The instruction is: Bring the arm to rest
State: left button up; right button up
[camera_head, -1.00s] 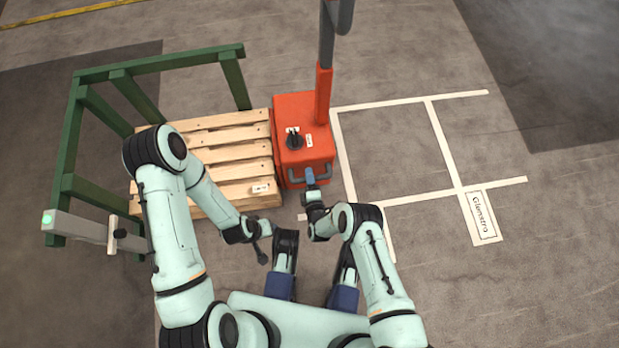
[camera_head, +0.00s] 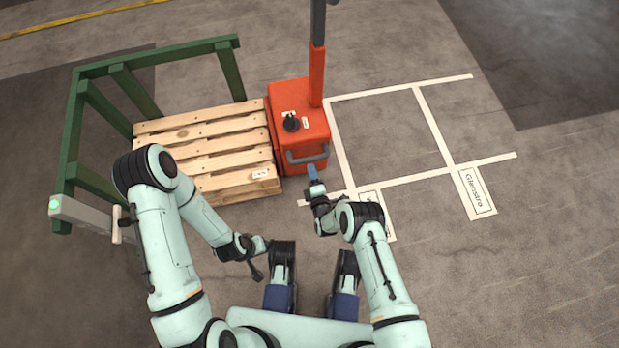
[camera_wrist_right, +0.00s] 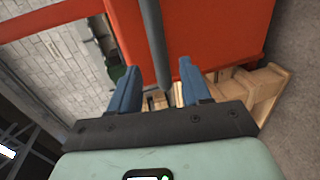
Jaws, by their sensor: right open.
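My right gripper (camera_head: 313,172) has blue fingers and is just in front of the grey handle (camera_head: 308,158) of the red lift unit (camera_head: 300,125). In the right wrist view my right gripper (camera_wrist_right: 155,80) is open, its blue fingers apart. The dark handle bar (camera_wrist_right: 154,45) runs in the gap seen between the fingers, beyond them, and nothing is gripped. My left gripper (camera_head: 256,272) is low near my base, small and dark; its fingers are not clear.
A wooden pallet (camera_head: 215,140) lies left of the red unit, inside a green frame (camera_head: 75,130). White floor lines (camera_head: 435,125) mark bays on the right, with a label plate (camera_head: 476,192). The floor on the right is clear.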

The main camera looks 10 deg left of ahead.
pick_arm(q)
jog(key=shift+s, duration=0.4)
pick_arm(e)
jog(key=shift+s, duration=0.2)
jog(key=shift+d, duration=0.1)
